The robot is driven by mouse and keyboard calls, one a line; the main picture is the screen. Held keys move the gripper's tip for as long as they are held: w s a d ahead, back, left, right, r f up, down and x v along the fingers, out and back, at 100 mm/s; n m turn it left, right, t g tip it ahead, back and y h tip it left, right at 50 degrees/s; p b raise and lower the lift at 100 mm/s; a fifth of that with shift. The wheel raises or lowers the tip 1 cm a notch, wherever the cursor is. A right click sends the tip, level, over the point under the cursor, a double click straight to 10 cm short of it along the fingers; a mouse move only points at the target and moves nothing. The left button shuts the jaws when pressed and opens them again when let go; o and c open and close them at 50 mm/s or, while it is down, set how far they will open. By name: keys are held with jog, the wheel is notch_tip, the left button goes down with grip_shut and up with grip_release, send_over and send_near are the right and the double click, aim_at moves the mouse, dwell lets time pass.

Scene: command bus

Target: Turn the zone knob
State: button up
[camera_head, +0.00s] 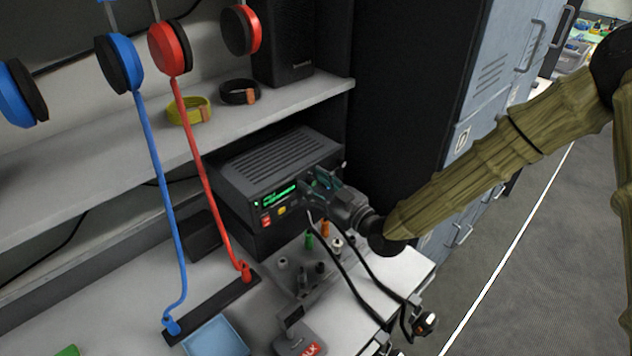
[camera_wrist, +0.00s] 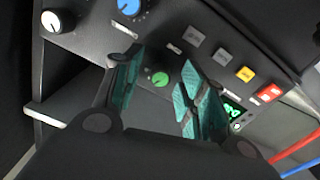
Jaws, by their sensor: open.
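A dark radio unit (camera_head: 268,157) with a green display sits under the shelf in the head view. My gripper (camera_head: 318,183) is in front of the right part of its face and hides the knobs there. In the wrist view the panel shows a green knob (camera_wrist: 159,78), a blue knob (camera_wrist: 130,7) and a white knob (camera_wrist: 51,21). Their labels are too small to read, so I cannot tell which is the zone knob. My gripper (camera_wrist: 160,90) is open, and the green knob shows between its teal fingertips. I see no contact with it.
Red, yellow and grey buttons (camera_wrist: 245,74) lie beside the display. Below the radio is a small panel with several coloured posts (camera_head: 309,241). A dark cabinet (camera_head: 400,90) stands right.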

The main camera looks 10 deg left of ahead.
grip_shut()
jog(key=shift+b, duration=0.35)
jog(key=m+b, duration=0.2)
jog(key=m, duration=0.1)
jog(key=shift+f+m+b, duration=0.1)
jog(key=shift+m+b, duration=0.2)
jog(key=shift+m, duration=0.1)
jog(key=shift+w+m+b, duration=0.1)
jog(key=shift+m+b, duration=0.85)
jog(key=shift+m, duration=0.95)
grip_release()
